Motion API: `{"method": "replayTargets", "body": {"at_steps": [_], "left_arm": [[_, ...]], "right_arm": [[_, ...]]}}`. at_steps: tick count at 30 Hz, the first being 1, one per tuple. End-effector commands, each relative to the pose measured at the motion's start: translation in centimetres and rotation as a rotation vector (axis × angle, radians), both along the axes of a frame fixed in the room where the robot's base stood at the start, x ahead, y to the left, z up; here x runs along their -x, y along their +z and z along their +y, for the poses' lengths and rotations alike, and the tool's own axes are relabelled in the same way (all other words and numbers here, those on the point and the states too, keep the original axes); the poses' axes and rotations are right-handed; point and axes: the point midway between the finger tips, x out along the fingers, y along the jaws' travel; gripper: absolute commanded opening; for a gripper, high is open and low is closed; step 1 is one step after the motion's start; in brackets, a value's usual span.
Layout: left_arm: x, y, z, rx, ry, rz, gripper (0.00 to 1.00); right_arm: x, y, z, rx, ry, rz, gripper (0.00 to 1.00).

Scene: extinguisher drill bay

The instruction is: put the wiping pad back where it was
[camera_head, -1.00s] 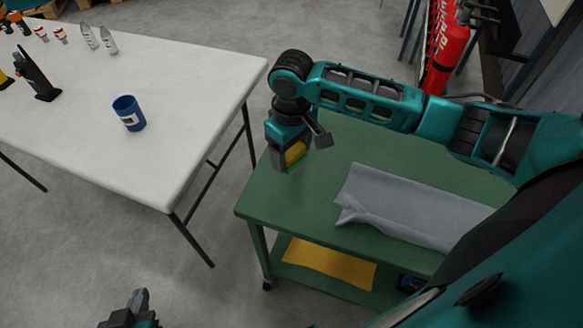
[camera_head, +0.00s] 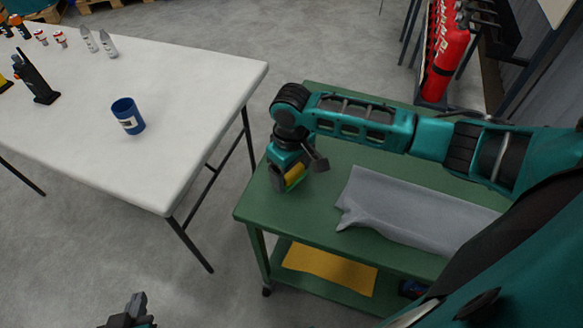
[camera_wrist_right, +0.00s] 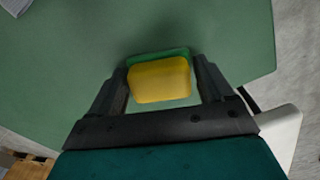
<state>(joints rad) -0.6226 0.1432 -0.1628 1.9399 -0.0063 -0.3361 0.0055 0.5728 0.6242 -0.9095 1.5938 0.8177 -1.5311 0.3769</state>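The wiping pad (camera_wrist_right: 160,80) is a yellow block with a green layer along its far side. My right gripper (camera_head: 289,181) is shut on it, and the pad sits between the two fingers in the right wrist view. In the head view the pad (camera_head: 294,174) is partly hidden by the gripper, over the left part of the green cart top (camera_head: 330,165). I cannot tell whether the pad touches the cart. My left gripper (camera_head: 130,308) shows only in part at the bottom edge, and its fingers are unclear.
A grey cloth (camera_head: 410,208) lies on the cart to the right of my right gripper. A yellow cloth (camera_head: 330,268) lies on the lower shelf. A white table (camera_head: 190,110) stands to the left with a blue cup (camera_head: 128,117) and a black radio (camera_head: 34,78). A red extinguisher (camera_head: 447,50) stands behind.

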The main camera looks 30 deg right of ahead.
Motion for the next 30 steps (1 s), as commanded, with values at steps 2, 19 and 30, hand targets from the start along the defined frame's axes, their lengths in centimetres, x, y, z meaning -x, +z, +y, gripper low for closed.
{"method": "replayTargets", "body": {"at_steps": [2, 19, 30], "left_arm": [[0.1, -0.1, 0.0, -0.001, 0.0, 0.003, 0.0], [0.2, 0.4, 0.0, 0.0, 0.0, 0.005, 0.0], [0.2, 1.9, 0.0, 0.001, 0.0, 0.004, 0.0]], "right_arm": [[0.0, 0.0, 0.0, 0.0, 0.0, 0.0, 0.89], [-0.1, 2.7, 0.0, 0.0, 0.0, -0.001, 0.99], [-0.1, 10.3, 0.0, -0.001, 0.0, -0.002, 0.99]]}}
